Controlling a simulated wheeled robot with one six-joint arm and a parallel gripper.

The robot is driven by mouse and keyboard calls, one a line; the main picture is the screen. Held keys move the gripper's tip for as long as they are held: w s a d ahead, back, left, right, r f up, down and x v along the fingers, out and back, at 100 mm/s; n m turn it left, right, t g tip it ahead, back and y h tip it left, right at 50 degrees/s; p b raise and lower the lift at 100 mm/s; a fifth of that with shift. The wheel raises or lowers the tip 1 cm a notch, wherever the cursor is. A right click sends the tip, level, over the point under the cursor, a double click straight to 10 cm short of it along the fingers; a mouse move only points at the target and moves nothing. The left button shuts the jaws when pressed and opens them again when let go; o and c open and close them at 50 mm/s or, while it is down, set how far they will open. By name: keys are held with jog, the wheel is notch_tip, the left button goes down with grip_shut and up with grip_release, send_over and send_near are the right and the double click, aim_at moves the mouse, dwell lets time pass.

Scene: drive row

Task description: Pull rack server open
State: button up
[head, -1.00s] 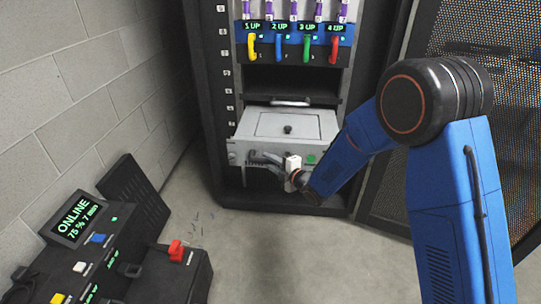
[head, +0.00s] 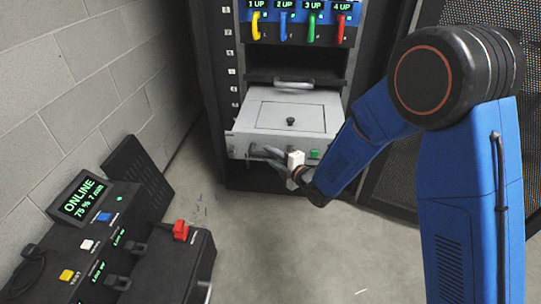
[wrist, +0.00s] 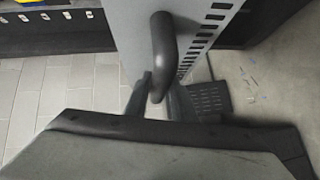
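The grey rack server (head: 262,112) sticks part way out of the black rack, its top with a hatch and small black knob showing. Its front panel (head: 318,143) carries a green button. My gripper (head: 266,152) is at the left part of this front, in front of the panel. In the wrist view, the server's dark handle (wrist: 163,45) runs between my two fingers (wrist: 155,88), which look closed on it. The grey server panel (wrist: 130,22) shows behind the handle. The exact finger contact is partly hidden.
Colored levers (head: 300,28) sit above the server, with a dark open slot (head: 290,72) between. A console (head: 85,240) with an ONLINE screen and a black box with a red switch (head: 181,229) stand at left. A mesh door (head: 480,20) is at right.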

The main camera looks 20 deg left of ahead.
jog(key=shift+o, duration=1.2)
jog(key=v, duration=1.2)
